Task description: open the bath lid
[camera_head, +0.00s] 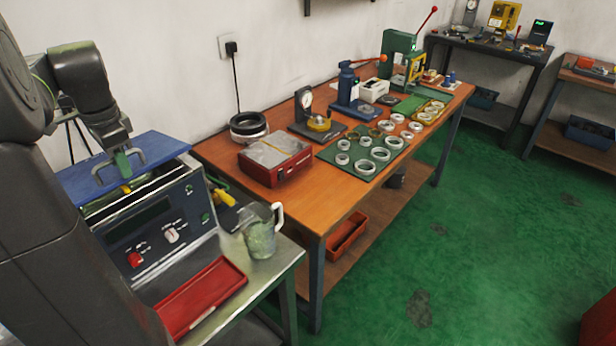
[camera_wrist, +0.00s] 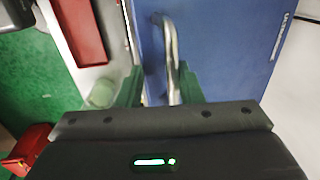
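The bath (camera_head: 150,228) is a box with a dark blue control panel, a red knob and a white knob, at the left of the head view. Its blue lid (camera_head: 158,147) lies over the top; a strip with a pale rim shows between lid and panel, and I cannot tell whether the lid is raised. The lid fills the right of the wrist view (camera_wrist: 228,50). Its metal bar handle (camera_wrist: 172,50) stands on it. My gripper (camera_wrist: 160,88) has its green fingers apart on either side of the handle, the bar nearer the right finger. In the head view it (camera_head: 122,165) is at the handle.
A red tray (camera_head: 200,298) lies in front of the bath. A clear jug (camera_head: 260,232) and a yellow-handled tool (camera_head: 224,197) are to its right. The wooden table (camera_head: 300,205) beyond holds a red box (camera_head: 275,160), rings and presses. A wall is behind the bath.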

